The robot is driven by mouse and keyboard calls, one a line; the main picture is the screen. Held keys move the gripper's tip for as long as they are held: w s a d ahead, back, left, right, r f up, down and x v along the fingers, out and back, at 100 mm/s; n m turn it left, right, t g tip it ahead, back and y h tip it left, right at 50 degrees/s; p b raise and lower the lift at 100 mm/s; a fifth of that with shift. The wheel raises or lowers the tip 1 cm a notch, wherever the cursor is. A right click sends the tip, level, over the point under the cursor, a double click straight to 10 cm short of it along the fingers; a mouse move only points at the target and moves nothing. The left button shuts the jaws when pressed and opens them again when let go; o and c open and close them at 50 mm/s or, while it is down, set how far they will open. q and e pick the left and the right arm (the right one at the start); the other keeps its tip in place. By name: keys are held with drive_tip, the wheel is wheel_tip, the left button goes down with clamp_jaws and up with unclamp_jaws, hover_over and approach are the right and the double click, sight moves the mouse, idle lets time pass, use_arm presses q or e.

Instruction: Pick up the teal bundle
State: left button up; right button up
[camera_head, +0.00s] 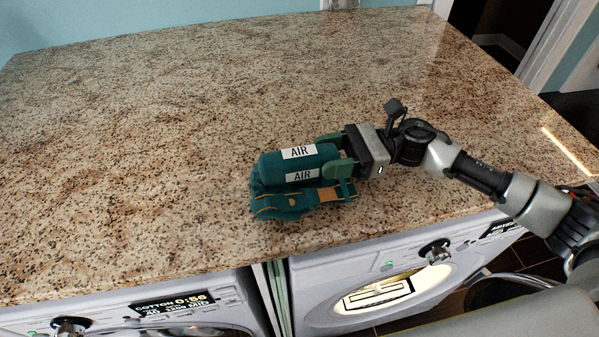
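The teal bundle (272,168) lies on the granite counter near its front edge. It has a rounded teal cylinder with two white "AIR" labels, and teal parts with orange trim along its front side. My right gripper (333,153) reaches in from the right, and its two green fingers lie on the far and near sides of the bundle's right end. I cannot tell whether the fingers press on it or stand slightly apart. The bundle's right end is partly hidden by the fingers. My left gripper is not in view.
The speckled granite counter (150,120) is clear behind and to the left of the bundle. Two white front-loading machines stand under the front edge, one at the left (210,300) and one at the right (320,268). A doorway is at the upper right.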

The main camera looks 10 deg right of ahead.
drive_tip(key=c, duration=0.4)
